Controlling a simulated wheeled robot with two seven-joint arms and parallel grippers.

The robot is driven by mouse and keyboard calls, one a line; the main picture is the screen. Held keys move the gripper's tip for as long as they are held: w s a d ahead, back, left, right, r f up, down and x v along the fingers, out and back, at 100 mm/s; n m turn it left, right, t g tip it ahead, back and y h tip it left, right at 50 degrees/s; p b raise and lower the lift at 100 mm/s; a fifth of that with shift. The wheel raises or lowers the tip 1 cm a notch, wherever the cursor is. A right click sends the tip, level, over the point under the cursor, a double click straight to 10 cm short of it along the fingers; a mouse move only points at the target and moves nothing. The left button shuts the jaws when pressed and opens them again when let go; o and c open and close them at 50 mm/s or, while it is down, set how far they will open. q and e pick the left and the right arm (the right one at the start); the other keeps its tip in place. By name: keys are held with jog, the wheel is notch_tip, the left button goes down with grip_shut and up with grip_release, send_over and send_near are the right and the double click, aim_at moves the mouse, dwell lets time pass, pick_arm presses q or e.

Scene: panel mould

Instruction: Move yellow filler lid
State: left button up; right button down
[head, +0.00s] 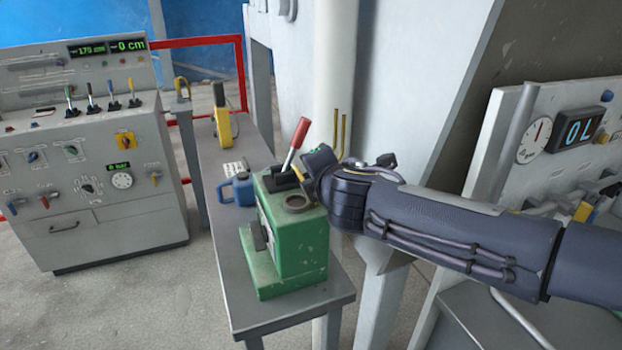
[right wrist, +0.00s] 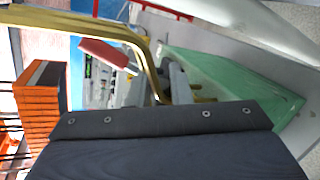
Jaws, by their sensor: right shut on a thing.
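A green pump box (head: 288,235) with a round open filler neck (head: 298,203) on top stands on a narrow grey bench. A red-handled lever (head: 300,132) rises from its top. My right arm reaches in from the right, its hand just behind and to the right of the neck; the jaws are hidden in the head view. In the right wrist view my right gripper (right wrist: 180,85) is shut on a small yellow piece (right wrist: 206,99), apparently the yellow filler lid, mostly hidden by the dark gripper body. The green box (right wrist: 225,82) is close beside it. My left gripper is not in view.
A blue can (head: 240,190) and a yellow-and-dark tool (head: 222,120) stand on the bench (head: 205,160). Brass rods (head: 341,133) rise behind my right wrist by a pale column (head: 333,70). A control console (head: 95,170) stands left, a gauge panel (head: 560,140) right.

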jog(key=shift+w+d+f+m+g+y+p, duration=0.2)
jog(key=shift+d+f+m+y, duration=0.25)
jog(key=shift+m, duration=0.4)
jog(key=shift+w+d+f+m+g+y+p, duration=0.1)
jog(key=shift+d+f+m+g+y+p, duration=0.15)
jog(key=shift+d+m+y, duration=0.35)
jog(key=shift+w+d+f+m+g+y+p, duration=0.25)
jog(key=shift+m+y, duration=0.4)
jog(key=shift+m, duration=0.4)
jog(key=shift+s+f, duration=0.1)
jog(key=shift+s, duration=0.05)
jog(key=c, duration=1.3)
grip_release()
jog(key=shift+c, duration=0.2)
jog(key=shift+d, duration=0.1)
